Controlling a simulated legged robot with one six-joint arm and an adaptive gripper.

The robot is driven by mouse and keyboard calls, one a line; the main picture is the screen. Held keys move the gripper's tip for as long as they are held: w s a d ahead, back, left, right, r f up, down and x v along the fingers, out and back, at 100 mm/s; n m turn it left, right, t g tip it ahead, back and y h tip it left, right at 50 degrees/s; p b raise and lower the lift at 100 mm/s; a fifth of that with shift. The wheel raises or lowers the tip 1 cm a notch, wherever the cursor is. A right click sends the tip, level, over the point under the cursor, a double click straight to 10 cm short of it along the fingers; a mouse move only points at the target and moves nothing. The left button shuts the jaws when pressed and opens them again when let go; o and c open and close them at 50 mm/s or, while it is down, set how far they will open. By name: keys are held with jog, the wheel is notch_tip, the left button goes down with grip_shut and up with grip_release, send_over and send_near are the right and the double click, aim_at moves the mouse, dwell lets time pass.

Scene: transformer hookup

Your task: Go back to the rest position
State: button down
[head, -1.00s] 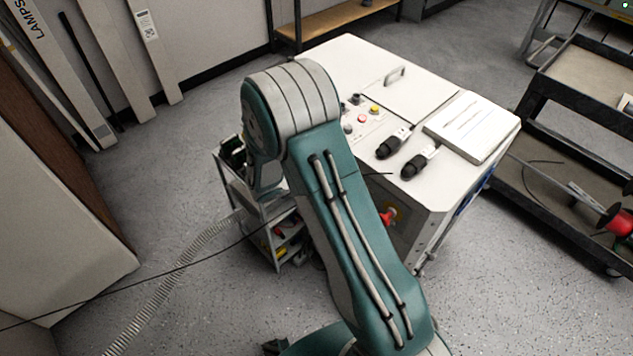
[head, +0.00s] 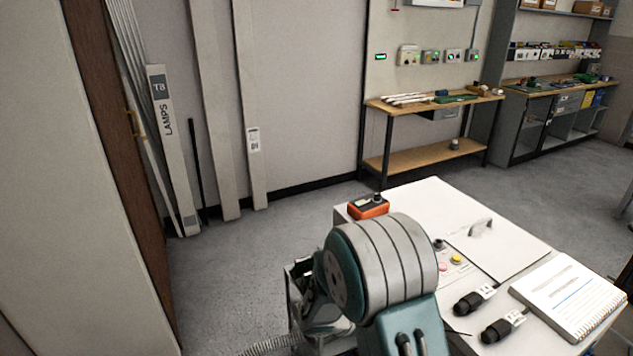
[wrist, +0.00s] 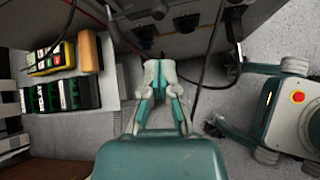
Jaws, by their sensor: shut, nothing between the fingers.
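My gripper (wrist: 160,82) shows in the middle of the wrist view, its teal and white fingers closed together with nothing between them. It hangs over the floor between a small cart and a grey panel. In the head view my arm rises at the bottom centre and hides the gripper. The white transformer cabinet (head: 415,205) stands right of and behind my arm. On its top lie two black plugs (head: 474,300), buttons, a handle and an orange device (head: 368,206).
A notebook (head: 570,295) lies on the cabinet's right side. The small cart (wrist: 85,65) holds meters and a box labelled RELAY. Dark cables (wrist: 217,50) run close to the gripper in the wrist view. A wooden bench (head: 425,103) stands at the back wall. Open floor (head: 235,265) lies left.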

jog(key=s+d+r+m+g+y, duration=0.1)
jog(key=s+d+r+m, duration=0.1)
jog(key=s+r+m, duration=0.55)
jog(key=s+d+r+m+g+y, duration=0.1)
jog(key=s+r+m+y, duration=0.2)
jog(key=r, duration=0.7)
jog(key=s+a+r+m+t+y, duration=0.3)
jog(key=s+r+m, duration=0.6)
jog(key=s, duration=0.5)
jog(key=shift+s+a+r+m+y, duration=0.15)
jog(key=shift+a+m+y, duration=0.35)
jog(key=shift+y, duration=0.2)
